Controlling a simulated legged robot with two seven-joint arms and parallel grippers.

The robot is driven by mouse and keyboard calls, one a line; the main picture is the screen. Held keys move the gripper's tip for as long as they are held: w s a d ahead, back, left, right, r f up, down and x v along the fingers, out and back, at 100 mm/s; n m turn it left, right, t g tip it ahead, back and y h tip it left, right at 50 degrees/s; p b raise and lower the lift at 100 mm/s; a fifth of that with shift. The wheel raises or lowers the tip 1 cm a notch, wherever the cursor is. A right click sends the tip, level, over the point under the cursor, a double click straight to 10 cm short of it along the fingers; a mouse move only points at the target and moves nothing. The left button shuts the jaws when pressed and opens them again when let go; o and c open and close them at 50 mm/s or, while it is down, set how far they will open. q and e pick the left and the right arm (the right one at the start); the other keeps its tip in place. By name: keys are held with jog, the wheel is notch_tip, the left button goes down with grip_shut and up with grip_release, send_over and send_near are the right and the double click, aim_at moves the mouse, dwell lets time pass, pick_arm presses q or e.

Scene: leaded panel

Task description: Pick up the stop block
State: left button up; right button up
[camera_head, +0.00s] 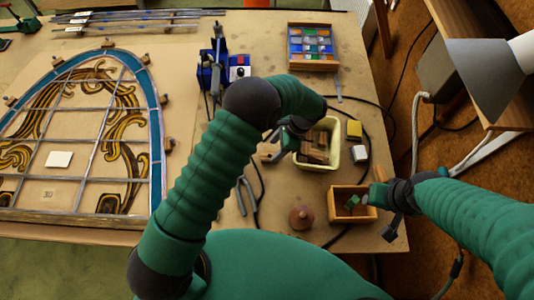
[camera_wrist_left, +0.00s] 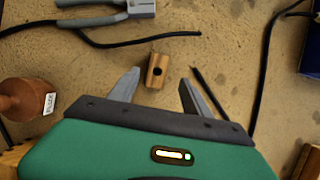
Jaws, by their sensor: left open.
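A small wooden stop block (camera_wrist_left: 156,70) with a dark round hole lies on the table in the left wrist view. My left gripper (camera_wrist_left: 159,82) is open, with one finger on each side of the block's near end and a gap on both sides. Nothing is held. In the head view my left gripper (camera_head: 276,146) is beside the cream bin, partly hidden by its own arm. My right gripper (camera_head: 388,205) is by the small wooden box at the lower right; its fingers are too unclear to read.
A cream bin (camera_head: 334,160) holds wooden pieces. The leaded panel (camera_head: 85,130) fills the left.

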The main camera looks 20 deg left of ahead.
aim_at(270, 155)
pick_arm(q)
jog(key=shift+d+f+p, duration=0.15)
jog(key=shift+f+p, duration=0.15)
jog(key=f, duration=0.1)
jog(key=s+f+p, duration=0.1)
jog(key=f+p, duration=0.1)
jog(key=shift+s+a, duration=0.15)
jog(key=shift+a, duration=0.1)
jog(key=shift+a+f, duration=0.15)
jog(key=shift+f, duration=0.05)
jog(key=shift+w+a+f, duration=0.2)
jog(key=shift+a+f, duration=0.05)
jog(key=shift+a, duration=0.3)
jog(key=shift+w+a, duration=0.1)
jog(key=shift+a, duration=0.2)
jog(key=c, duration=0.5)
jog(key=shift+c, duration=1.1)
jog(key=shift+d+r, duration=0.1)
jog(key=shift+d, duration=0.3)
jog(key=c, duration=0.5)
jog(key=shift+d, duration=0.3)
grip_shut()
jog(key=shift+a, duration=0.1)
pick_arm(e)
jog(key=shift+s+d+r, duration=0.25)
jog(key=shift+d+r, duration=0.8)
jog(key=shift+r, duration=0.15)
